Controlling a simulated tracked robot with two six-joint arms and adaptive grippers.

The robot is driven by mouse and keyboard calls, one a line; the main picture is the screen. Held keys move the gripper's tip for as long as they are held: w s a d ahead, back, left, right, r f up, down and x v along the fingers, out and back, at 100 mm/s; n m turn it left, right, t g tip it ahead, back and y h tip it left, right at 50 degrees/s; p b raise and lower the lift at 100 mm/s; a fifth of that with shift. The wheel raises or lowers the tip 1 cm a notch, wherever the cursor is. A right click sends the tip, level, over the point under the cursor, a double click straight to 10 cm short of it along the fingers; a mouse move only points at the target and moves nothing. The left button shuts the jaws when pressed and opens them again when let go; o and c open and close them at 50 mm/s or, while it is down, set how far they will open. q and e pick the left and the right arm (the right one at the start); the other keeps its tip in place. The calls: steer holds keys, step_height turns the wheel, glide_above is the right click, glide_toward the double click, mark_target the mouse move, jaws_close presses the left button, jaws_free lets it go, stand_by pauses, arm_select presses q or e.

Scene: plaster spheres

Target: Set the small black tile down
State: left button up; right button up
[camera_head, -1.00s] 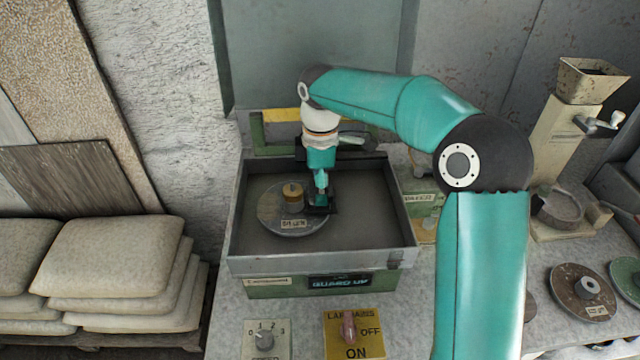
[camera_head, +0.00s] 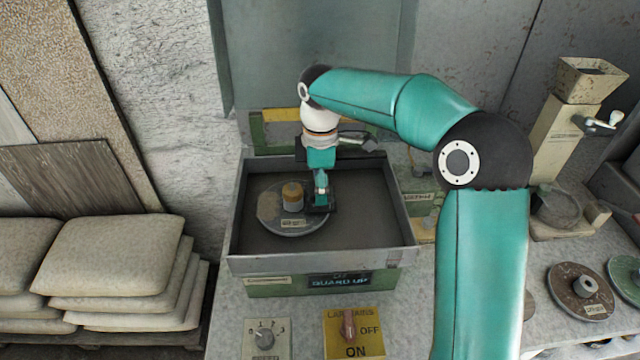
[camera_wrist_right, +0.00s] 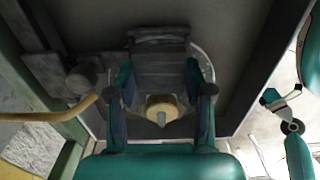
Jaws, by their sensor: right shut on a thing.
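My right gripper (camera_head: 321,197) is over the open metal box, pointing down, at the right part of a round grey disc (camera_head: 270,212) inside it. Its fingers, also in the wrist view (camera_wrist_right: 160,75), are shut on the small black tile (camera_wrist_right: 160,60), which lies between them as a dark block. Whether the tile touches the disc cannot be told. My left gripper is not in view.
The box walls (camera_head: 238,215) surround the disc, with bare floor (camera_head: 375,215) to the right. A switch panel (camera_head: 355,332) and a dial (camera_head: 264,339) stand in front. A grinder (camera_head: 560,135) and more discs (camera_head: 580,290) are at right, stacked sacks (camera_head: 110,260) at left.

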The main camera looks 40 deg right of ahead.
steer(key=shift+f+b, duration=0.7)
steer(key=shift+f, duration=0.25)
stand_by(0.3)
steer(key=o, duration=1.3)
steer(key=shift+o, duration=0.2)
steer(key=shift+r, duration=0.15)
steer(key=shift+r+p, duration=1.95)
steer(key=shift+p, duration=0.1)
